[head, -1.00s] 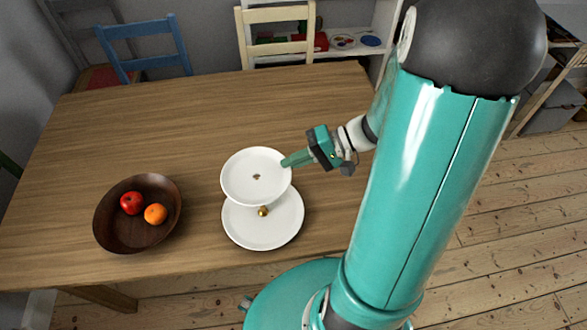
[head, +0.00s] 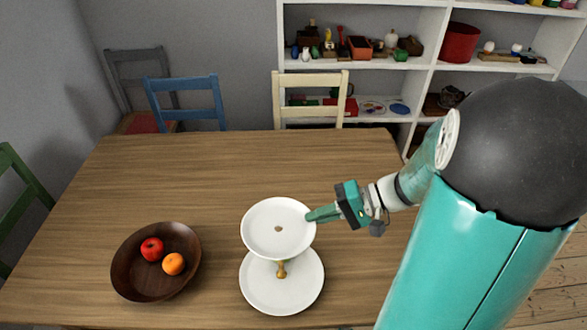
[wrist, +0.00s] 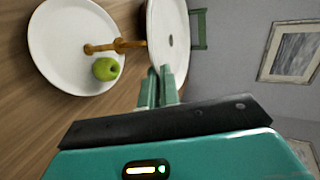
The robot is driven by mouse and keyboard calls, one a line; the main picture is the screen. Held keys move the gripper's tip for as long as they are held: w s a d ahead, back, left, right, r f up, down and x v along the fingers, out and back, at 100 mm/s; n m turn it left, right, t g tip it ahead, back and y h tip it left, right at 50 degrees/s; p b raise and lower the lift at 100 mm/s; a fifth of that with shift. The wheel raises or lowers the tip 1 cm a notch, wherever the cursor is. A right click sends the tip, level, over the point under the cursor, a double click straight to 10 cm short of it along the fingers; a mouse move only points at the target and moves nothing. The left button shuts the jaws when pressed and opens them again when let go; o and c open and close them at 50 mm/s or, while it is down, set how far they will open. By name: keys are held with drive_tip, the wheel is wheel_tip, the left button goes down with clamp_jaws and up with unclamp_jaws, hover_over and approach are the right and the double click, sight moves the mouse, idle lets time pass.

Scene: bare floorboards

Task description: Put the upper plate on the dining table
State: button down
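The upper plate (head: 262,240) is white and round with a small central hole. It is above the larger white lower plate (head: 306,297) on the wooden dining table (head: 200,165). A gold-brown stem (head: 281,269) rises between the plates; I cannot tell if the upper plate still rests on it. My gripper (head: 310,216) is at the upper plate's right rim. In the wrist view its two fingers (wrist: 158,78) are closed around the rim of the upper plate (wrist: 172,20). A green apple (wrist: 106,69) is on the lower plate (wrist: 60,50), hidden in the head view.
A dark wooden bowl (head: 125,270) with a red apple (head: 152,249) and an orange (head: 173,264) stands left of the plates. The table's middle and back are clear. Blue (head: 185,100), cream (head: 311,80) and green (head: 20,180) chairs stand around it.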

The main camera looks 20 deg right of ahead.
drive_tip(key=w+a+f+m+t+h, duration=0.1)
drive_tip(key=w+m+t+h, duration=0.3)
drive_tip(key=w, duration=0.6)
drive_tip(key=w+a+f+m+t+h, duration=0.2)
drive_tip(key=w+a+m+t+h, duration=0.2)
drive_tip(key=w+m, duration=0.3)
drive_tip(key=shift+w+a+h, duration=0.3)
drive_tip(key=shift+w, duration=1.05)
